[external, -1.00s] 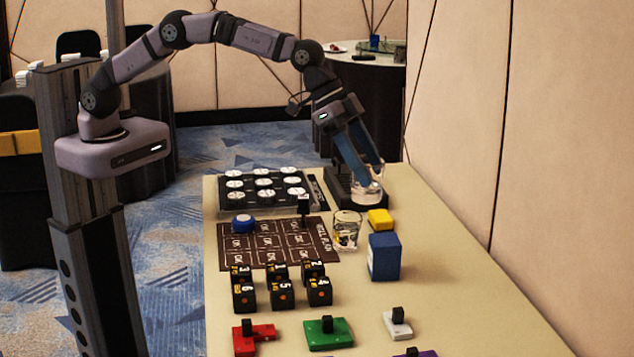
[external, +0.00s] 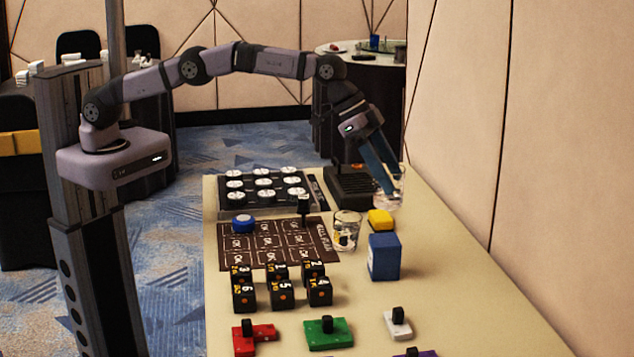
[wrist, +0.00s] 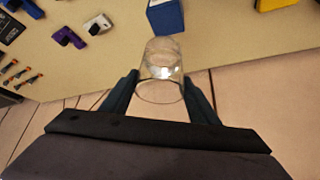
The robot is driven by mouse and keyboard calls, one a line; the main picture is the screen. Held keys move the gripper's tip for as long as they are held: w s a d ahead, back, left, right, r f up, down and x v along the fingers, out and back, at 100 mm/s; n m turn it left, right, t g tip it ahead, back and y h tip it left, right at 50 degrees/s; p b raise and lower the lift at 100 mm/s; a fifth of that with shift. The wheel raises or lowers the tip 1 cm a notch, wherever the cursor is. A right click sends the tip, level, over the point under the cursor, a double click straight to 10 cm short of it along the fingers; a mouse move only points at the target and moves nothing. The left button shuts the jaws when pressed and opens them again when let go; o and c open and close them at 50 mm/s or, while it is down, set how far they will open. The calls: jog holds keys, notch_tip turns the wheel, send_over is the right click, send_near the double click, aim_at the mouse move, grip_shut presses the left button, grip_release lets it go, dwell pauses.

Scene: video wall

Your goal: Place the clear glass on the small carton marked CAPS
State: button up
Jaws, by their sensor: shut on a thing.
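My gripper (external: 388,186) is shut on the clear glass (external: 399,186) and holds it near the table's right edge, beside a dark tray. In the wrist view the glass (wrist: 162,68) sits between my two fingers. A small blue carton (external: 384,257) stands upright on the table, nearer the camera than the held glass; its marking is not readable. It also shows in the wrist view (wrist: 166,17), beyond the glass and apart from it. I cannot tell whether this is the carton marked CAPS.
A yellow block (external: 380,219) and a second glass with things inside (external: 346,231) stand near the blue carton. The dark ridged tray (external: 350,187) is at the far end. Left are a brown mat (external: 240,258) and several black blocks (external: 282,292). The right table strip is clear.

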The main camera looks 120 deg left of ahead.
aim_at(387, 207)
jog(key=shift+f+p, duration=0.85)
jog(key=shift+f, duration=3.15)
jog(key=shift+f, duration=0.2)
jog(key=o, duration=1.3)
jog(key=shift+r, duration=0.2)
jog(key=shift+b+v, duration=1.65)
jog(key=shift+v, duration=4.35)
jog(key=shift+s+d+f, duration=0.1)
jog(key=shift+d, duration=0.05)
